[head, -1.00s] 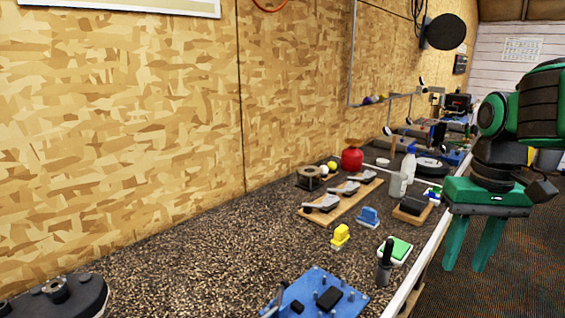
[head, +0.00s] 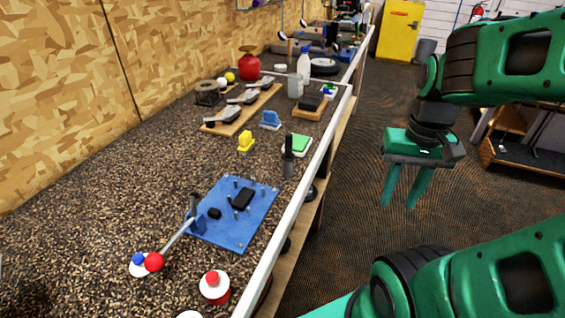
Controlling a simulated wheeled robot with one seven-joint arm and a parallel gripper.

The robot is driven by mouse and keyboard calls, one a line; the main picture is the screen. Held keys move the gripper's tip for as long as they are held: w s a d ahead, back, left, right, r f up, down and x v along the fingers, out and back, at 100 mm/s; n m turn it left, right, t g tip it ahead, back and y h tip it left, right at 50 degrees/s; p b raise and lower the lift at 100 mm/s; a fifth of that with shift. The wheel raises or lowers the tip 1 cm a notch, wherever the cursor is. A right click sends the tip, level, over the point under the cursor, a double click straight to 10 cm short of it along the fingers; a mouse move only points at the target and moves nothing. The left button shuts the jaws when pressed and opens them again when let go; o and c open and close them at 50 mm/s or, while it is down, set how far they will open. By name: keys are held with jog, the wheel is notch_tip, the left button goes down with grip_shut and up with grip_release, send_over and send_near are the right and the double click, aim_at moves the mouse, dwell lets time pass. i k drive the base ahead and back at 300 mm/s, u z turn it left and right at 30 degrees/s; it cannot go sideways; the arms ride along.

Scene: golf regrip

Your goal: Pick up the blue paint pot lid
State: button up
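A white disc with a blue knob (head: 138,259) lies on the bench at the lower left and looks like the blue paint pot lid. A red ball (head: 154,262) sits at its right edge, at the end of a grey rod, and covers part of it. I cannot tell whether a pot is under the disc. My gripper (head: 398,205) hangs empty, fingers down and apart, over the floor right of the bench. It is well away from the disc.
A red pot with a white top and red knob (head: 214,287) stands near the bench's front edge. A blue board (head: 235,222) with pegs lies behind it. A white rim (head: 300,215) runs along the bench edge. Several tools stand farther back. The bench's left side is clear.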

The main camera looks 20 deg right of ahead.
aim_at(137, 267)
jog(key=u, duration=1.3)
jog(key=k, duration=0.7)
jog(key=u, duration=0.25)
jog(key=i, duration=0.5)
jog(key=z, duration=0.05)
